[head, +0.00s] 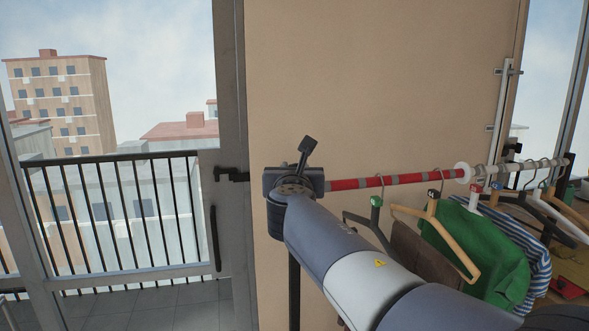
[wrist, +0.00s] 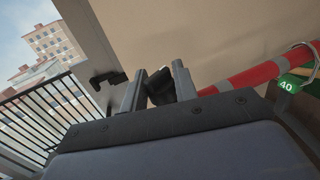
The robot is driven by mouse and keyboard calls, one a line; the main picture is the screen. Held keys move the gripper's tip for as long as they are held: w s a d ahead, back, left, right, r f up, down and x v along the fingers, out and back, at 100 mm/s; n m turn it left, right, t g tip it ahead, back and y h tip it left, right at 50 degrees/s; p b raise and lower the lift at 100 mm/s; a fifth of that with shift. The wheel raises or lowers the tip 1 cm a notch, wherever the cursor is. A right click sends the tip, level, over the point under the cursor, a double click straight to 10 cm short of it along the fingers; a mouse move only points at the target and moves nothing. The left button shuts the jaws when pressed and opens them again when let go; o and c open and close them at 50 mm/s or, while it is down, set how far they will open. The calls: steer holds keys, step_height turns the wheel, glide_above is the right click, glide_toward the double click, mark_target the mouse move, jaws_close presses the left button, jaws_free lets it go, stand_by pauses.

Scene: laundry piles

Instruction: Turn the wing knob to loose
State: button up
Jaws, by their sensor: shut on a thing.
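The black wing knob (wrist: 160,87) shows between the two grey fingers of my gripper (wrist: 157,74) in the wrist view, and the gripper is shut on it. In the head view one wing of the knob (head: 308,146) sticks up, tilted right, above the dark body of my gripper (head: 293,181). The rest of the knob is hidden behind the gripper and arm. The knob is at the left end of a red-and-grey striped rail (head: 348,184), which also shows in the wrist view (wrist: 236,78). I cannot read any loose or tight mark.
Several hangers hang on the rail to the right, with a green garment (head: 470,240) and a striped one (head: 540,265). A dark post (head: 294,285) stands below the knob. A glass door with a black handle (head: 214,238) is at the left; a beige wall (head: 380,90) is behind.

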steer(key=m+h+p, duration=0.1)
steer(key=h, duration=0.1)
steer(key=m+h, duration=0.1)
steer(key=m+h+p, duration=0.1)
steer(key=h, duration=0.1)
steer(key=shift+a+r+m+g+h+p, duration=0.15)
steer(key=shift+r+m+g+h+p, duration=0.15)
steer(key=shift+g, duration=0.1)
steer(key=m+g+h+p, duration=0.1)
steer(key=h+p, duration=0.1)
steer(key=m+g+h+p, duration=0.1)
steer(key=m+h+p, duration=0.1)
steer(key=h+p, duration=0.1)
steer(key=shift+r+m, duration=0.15)
steer(key=shift+m, duration=0.15)
steer(key=m+g+h+p, duration=0.2)
steer(key=g+h+p, duration=0.1)
steer(key=p, duration=0.1)
steer(key=shift+f+m+g+h+p, duration=0.2)
steer(key=shift+m+g+h+p, duration=0.35)
steer(key=shift+m+g+p, duration=0.2)
steer(key=shift+f+m+g+h+p, duration=0.2)
steer(key=shift+m+g+h+p, duration=0.35)
steer(key=shift+m+g+p, duration=0.15)
steer(key=o, duration=0.9)
steer(key=shift+d, duration=0.2)
steer(key=shift+o, duration=0.2)
